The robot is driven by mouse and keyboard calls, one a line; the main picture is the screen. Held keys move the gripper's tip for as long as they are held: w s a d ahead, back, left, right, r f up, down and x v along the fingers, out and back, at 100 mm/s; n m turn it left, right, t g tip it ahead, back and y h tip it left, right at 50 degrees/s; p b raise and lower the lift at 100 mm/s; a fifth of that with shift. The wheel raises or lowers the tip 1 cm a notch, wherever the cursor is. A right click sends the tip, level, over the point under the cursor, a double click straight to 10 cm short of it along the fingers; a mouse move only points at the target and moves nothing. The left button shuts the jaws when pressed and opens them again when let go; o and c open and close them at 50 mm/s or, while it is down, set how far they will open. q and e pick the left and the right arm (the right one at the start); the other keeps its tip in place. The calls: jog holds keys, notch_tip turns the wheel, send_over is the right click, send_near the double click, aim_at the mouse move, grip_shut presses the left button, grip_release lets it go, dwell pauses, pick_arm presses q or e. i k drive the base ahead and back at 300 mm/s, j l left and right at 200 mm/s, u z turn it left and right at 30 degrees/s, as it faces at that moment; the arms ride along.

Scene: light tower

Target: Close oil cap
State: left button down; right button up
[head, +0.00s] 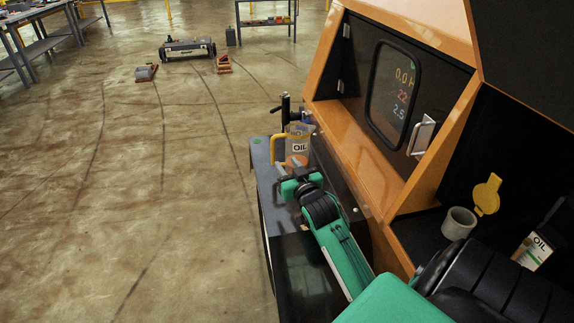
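The yellow oil cap (487,193) stands tipped up and open behind the grey filler neck (459,222), in the dark bay of the orange machine at the right. The neck's round mouth is uncovered. My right gripper (289,168) is over the cart, well to the left of the cap and neck. Its two grey fingers look apart, with nothing visible between them, just in front of the clear oil jug (299,141). My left gripper is not in view.
The jug stands on the dark cart (262,178) beside the machine. An oil bottle (535,247) leans in the bay, right of the neck. A panel door (395,90) with a white handle is above. The floor at left is mostly clear.

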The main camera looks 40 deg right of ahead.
aim_at(486, 199)
jog(key=k+j, duration=1.15)
jog(key=j, duration=0.25)
